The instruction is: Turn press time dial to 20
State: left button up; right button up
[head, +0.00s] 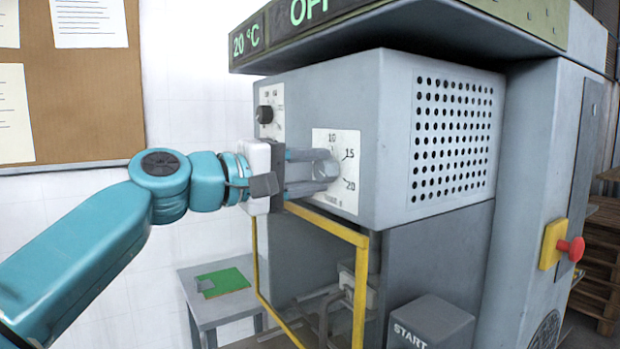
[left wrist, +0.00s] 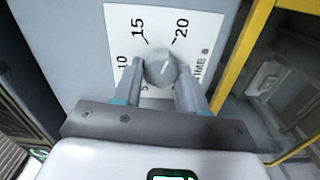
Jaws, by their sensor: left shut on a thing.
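The press time dial is a round grey knob (left wrist: 160,68) on a white scale plate (head: 350,150) on the front of the grey press. The plate's marks 10, 15 and 20 show in the head view. My left gripper (head: 328,173) reaches in from the left and is shut on the knob, with a finger on each side of it. In the left wrist view, the white line on the knob points up and to the right, roughly toward the 20 mark. The fingers partly cover the plate. My right gripper is not in view.
A second, black knob (head: 265,114) sits left of the dial. A yellow frame (head: 361,290) hangs below the panel. A START box (head: 430,322) and a red button (head: 572,249) are to the right. A small table (head: 202,318) stands lower left. The display reads 20 °C and OFF.

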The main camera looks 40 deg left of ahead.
pick_arm(q)
jog(key=shift+m, duration=0.6)
jog(key=shift+r, duration=0.1)
jog(key=o, duration=1.1)
jog(key=shift+w, duration=0.15)
jog(key=shift+c, duration=0.2)
jog(key=b+v, duration=0.4)
jog(key=v, duration=1.2)
jog(key=shift+s, duration=0.25)
